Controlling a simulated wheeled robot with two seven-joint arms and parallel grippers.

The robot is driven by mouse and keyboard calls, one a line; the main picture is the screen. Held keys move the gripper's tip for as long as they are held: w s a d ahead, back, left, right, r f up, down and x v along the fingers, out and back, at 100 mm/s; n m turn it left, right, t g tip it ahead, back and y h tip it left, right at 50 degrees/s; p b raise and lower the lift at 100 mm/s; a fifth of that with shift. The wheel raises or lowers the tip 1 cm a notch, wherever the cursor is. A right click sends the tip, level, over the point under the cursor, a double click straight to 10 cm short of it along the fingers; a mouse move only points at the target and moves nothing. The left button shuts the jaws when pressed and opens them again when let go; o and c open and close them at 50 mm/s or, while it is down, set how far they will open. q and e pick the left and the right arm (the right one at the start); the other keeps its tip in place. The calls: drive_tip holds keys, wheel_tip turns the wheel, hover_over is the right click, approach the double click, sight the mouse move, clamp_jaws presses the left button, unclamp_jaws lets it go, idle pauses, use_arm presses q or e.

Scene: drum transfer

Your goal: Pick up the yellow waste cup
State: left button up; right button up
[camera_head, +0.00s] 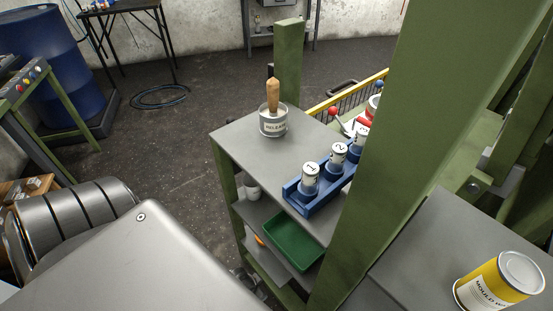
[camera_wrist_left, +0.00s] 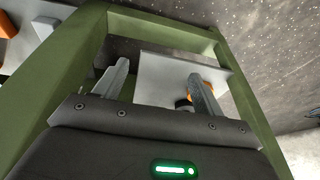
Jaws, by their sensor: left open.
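I cannot make out a yellow waste cup for certain in either view. The only clearly yellow vessel is a lidded tin (camera_head: 497,283) with a white label reading "MOULD" at the bottom right of the head view. My left gripper (camera_wrist_left: 158,72) is open, with its two grey fingers apart beside a green-framed shelf unit in the wrist view. An orange and dark object (camera_wrist_left: 184,103) shows partly behind its right finger; I cannot tell what it is. Nothing is visibly held. My right gripper is not in view.
The bench (camera_head: 232,133) carries a "RELEASE" pot (camera_head: 273,122) with a wooden-handled brush and a blue rack (camera_head: 298,197) of numbered cups. A green tray (camera_head: 290,243) and a white cup (camera_head: 252,192) sit below. A green post (camera_head: 375,150) blocks part of the view.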

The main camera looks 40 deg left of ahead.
use_arm(q)
drive_tip(key=w+a+r+t, duration=0.1)
drive_tip(key=w+r, duration=0.2)
drive_tip(key=r, duration=0.4)
drive_tip(key=w+a+r+n+t+b, duration=0.1)
drive_tip(key=w+r, duration=0.1)
drive_tip(key=r, duration=0.6)
drive_tip(key=w+a+r+t, duration=0.1)
drive_tip(key=w+r, duration=0.2)
drive_tip(key=r, duration=0.4)
drive_tip(key=shift+w+a+r+t+y, duration=0.35)
drive_tip(key=shift+r+t+y, duration=0.05)
drive_tip(key=w+a+r+n+t, duration=0.1)
drive_tip(key=w+a+t, duration=0.1)
drive_tip(key=w+a, duration=0.4)
drive_tip(key=w+a+r+n+t+y, duration=0.1)
drive_tip(key=w+a+t, duration=0.2)
drive_tip(key=w+a, duration=0.4)
drive_tip(key=w, duration=0.6)
drive_tip(key=shift+w+a+n+b, duration=0.3)
drive_tip(key=shift+w+b, duration=0.1)
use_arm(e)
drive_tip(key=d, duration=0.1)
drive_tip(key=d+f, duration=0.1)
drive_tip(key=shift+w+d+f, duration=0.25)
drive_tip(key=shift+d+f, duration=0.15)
